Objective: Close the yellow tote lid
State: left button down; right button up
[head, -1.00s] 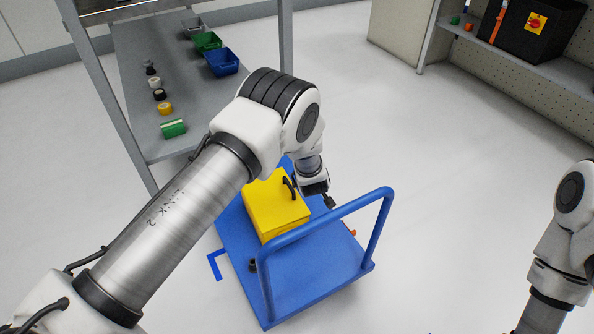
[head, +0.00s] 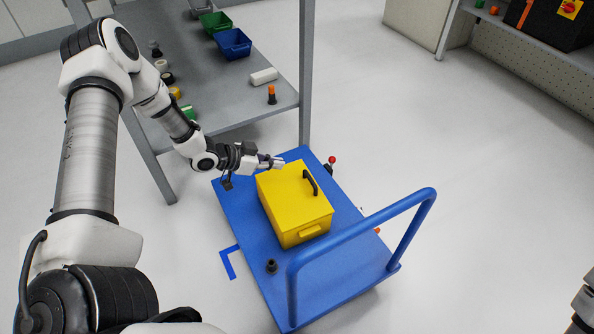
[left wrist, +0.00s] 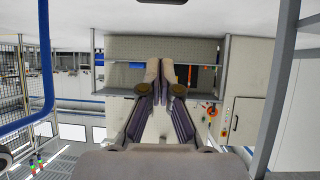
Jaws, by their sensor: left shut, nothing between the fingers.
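The yellow tote (head: 303,236) stands on the blue cart, with a latch-like yellow tab on its front side. Its yellow lid (head: 284,192) appears to lie flat on top, with a black handle (head: 311,182) near its right edge. My left gripper (head: 280,162) is shut and empty at the far left corner of the tote, close to the lid's back edge; I cannot tell whether it touches. The left wrist view shows its fingertips (left wrist: 163,76) together, and no tote there. My right gripper is out of view.
The blue cart (head: 340,272) has a raised blue handle bar (head: 365,220) on the near right. A small black part (head: 271,267) and a red-topped part (head: 331,163) sit near the tote. A grey shelf (head: 215,110) stands behind. Open floor lies to the right.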

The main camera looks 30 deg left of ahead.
pick_arm(q)
jog(key=b, duration=0.5)
send_over(303, 188)
jog(key=s+a, duration=0.1)
notch_tip(303, 188, down, 6)
jog(key=r, duration=0.1)
jog(key=f+b, duration=0.1)
jog(key=f, duration=0.2)
jog(key=w+d+f+b, duration=0.1)
jog(key=shift+f+b, duration=0.15)
jog(key=shift+b, duration=0.2)
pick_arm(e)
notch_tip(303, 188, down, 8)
